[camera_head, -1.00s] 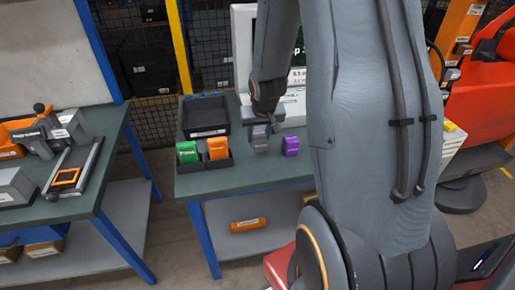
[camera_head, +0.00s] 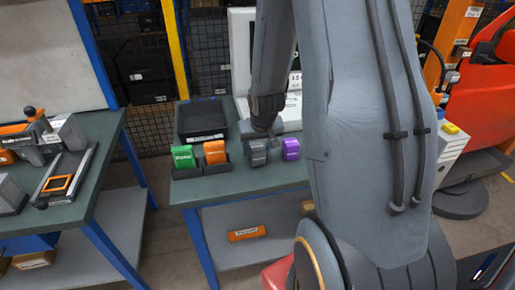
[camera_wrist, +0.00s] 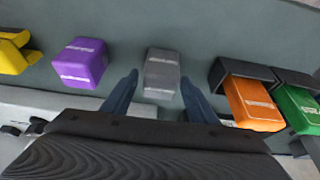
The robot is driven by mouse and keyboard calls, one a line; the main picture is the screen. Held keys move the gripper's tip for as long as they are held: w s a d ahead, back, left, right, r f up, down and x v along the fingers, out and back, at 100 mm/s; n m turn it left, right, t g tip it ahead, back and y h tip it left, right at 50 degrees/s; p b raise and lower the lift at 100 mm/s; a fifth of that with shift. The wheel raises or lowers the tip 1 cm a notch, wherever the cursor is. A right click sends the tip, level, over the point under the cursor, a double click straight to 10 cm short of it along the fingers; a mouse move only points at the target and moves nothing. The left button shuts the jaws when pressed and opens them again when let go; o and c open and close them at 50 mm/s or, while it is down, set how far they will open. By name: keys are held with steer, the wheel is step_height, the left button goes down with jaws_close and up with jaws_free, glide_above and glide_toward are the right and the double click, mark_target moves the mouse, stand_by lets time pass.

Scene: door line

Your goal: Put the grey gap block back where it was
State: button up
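The grey gap block (camera_wrist: 162,72) stands on the green bench top, between the purple block (camera_wrist: 80,62) and the dark holders with the orange block (camera_wrist: 254,104). It also shows in the head view (camera_head: 257,152), just below my gripper (camera_head: 263,133). In the wrist view my gripper (camera_wrist: 160,78) is open. Its two blue fingers lie to the left and right of the grey block, with gaps on both sides in the picture. How far the fingertips are above the bench is hard to tell.
A green block (camera_head: 183,157) stands in a dark holder beside the orange one. A black tray (camera_head: 202,119) lies behind them. A yellow block (camera_wrist: 14,55) is at the left in the wrist view. A second bench (camera_head: 88,190) stands at the left.

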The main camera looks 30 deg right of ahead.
steer(key=shift+r, duration=0.1)
steer(key=p+v, duration=0.8)
steer(key=v, duration=0.4)
steer(key=s+a+r+n, duration=0.1)
steer(key=s+a+r, duration=0.1)
steer(key=s+a, duration=0.1)
steer(key=s+a+r+n+g, duration=0.1)
steer(key=s+a+r, duration=0.2)
steer(key=a, duration=0.3)
steer(key=s+a+r+n+y, duration=0.1)
steer(key=s+a+r, duration=0.2)
steer(key=s+a, duration=0.1)
steer(key=shift+s+a+g, duration=0.3)
steer(key=shift+s+a, duration=0.05)
steer(key=shift+s, duration=0.15)
steer(key=shift+f, duration=0.1)
steer(key=shift+g, duration=0.6)
step_height(320, 180, down, 10)
steer(key=b, duration=0.9)
steer(key=shift+w+f, duration=0.1)
